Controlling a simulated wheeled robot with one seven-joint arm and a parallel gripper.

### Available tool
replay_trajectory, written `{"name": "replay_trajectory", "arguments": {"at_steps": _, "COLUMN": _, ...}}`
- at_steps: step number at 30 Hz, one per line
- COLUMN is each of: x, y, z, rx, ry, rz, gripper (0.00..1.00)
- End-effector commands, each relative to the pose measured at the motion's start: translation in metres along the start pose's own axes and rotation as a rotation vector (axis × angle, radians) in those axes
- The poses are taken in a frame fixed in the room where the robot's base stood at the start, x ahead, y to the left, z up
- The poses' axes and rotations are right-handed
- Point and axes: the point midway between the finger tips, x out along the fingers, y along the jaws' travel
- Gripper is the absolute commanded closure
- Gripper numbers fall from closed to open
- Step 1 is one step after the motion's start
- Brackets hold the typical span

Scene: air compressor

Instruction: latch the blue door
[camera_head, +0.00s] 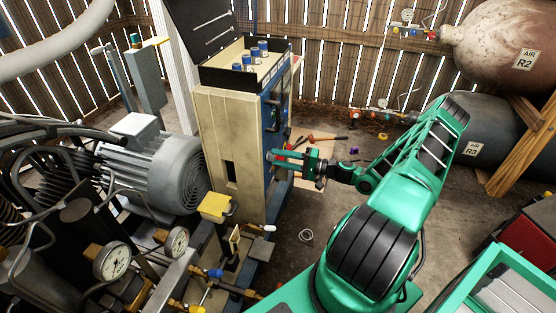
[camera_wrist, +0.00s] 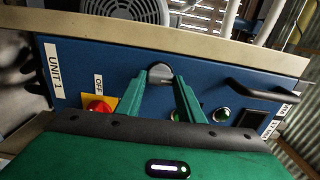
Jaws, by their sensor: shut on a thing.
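The blue door (camera_wrist: 75,75) fills the middle of the wrist view, with a "UNIT 1" label and a red knob marked OFF. It also shows edge-on at the right side of the beige cabinet (camera_head: 228,140) in the head view. My gripper (camera_wrist: 160,82) has its two green fingers at a small dark round knob (camera_wrist: 160,71) near the door's upper edge and is shut on it. In the head view my gripper (camera_head: 273,157) reaches the door from the right. The door lies close along the beige frame; I cannot tell whether it is fully flush or how the knob is turned.
A dark bar handle (camera_wrist: 262,92) and green buttons are on the door to the right of my fingers. The cabinet's black lid (camera_head: 205,32) stands open above blue-capped parts. A grey motor (camera_head: 150,165) is left of the cabinet. Tools (camera_head: 305,140) lie on the floor behind my gripper.

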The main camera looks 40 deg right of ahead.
Motion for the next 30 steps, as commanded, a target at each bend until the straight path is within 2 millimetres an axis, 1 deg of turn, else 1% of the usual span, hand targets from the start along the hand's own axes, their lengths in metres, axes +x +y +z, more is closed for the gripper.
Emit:
{"name": "replay_trajectory", "arguments": {"at_steps": 1, "x": 0.000, "y": 0.004, "z": 0.004, "rx": 0.006, "ry": -0.008, "rz": 0.008, "gripper": 0.88}}
{"name": "replay_trajectory", "arguments": {"at_steps": 6, "x": 0.000, "y": 0.004, "z": 0.004, "rx": 0.007, "ry": -0.009, "rz": 0.008, "gripper": 0.88}}
{"name": "replay_trajectory", "arguments": {"at_steps": 7, "x": 0.000, "y": 0.004, "z": 0.004, "rx": 0.007, "ry": -0.009, "rz": 0.008, "gripper": 0.58}}
{"name": "replay_trajectory", "arguments": {"at_steps": 8, "x": 0.000, "y": 0.004, "z": 0.004, "rx": 0.006, "ry": -0.008, "rz": 0.007, "gripper": 0.51}}
{"name": "replay_trajectory", "arguments": {"at_steps": 9, "x": 0.000, "y": 0.004, "z": 0.004, "rx": 0.006, "ry": -0.008, "rz": 0.007, "gripper": 0.47}}
{"name": "replay_trajectory", "arguments": {"at_steps": 17, "x": 0.000, "y": 0.002, "z": 0.002, "rx": 0.003, "ry": -0.003, "rz": 0.004, "gripper": 0.47}}
{"name": "replay_trajectory", "arguments": {"at_steps": 20, "x": -0.004, "y": 0.002, "z": 0.001, "rx": 0.003, "ry": -0.003, "rz": 0.004, "gripper": 0.47}}
{"name": "replay_trajectory", "arguments": {"at_steps": 23, "x": -0.015, "y": 0.002, "z": 0.001, "rx": 0.003, "ry": -0.001, "rz": 0.004, "gripper": 0.47}}
{"name": "replay_trajectory", "arguments": {"at_steps": 30, "x": -0.060, "y": 0.002, "z": 0.000, "rx": 0.002, "ry": 0.000, "rz": 0.006, "gripper": 0.47}}
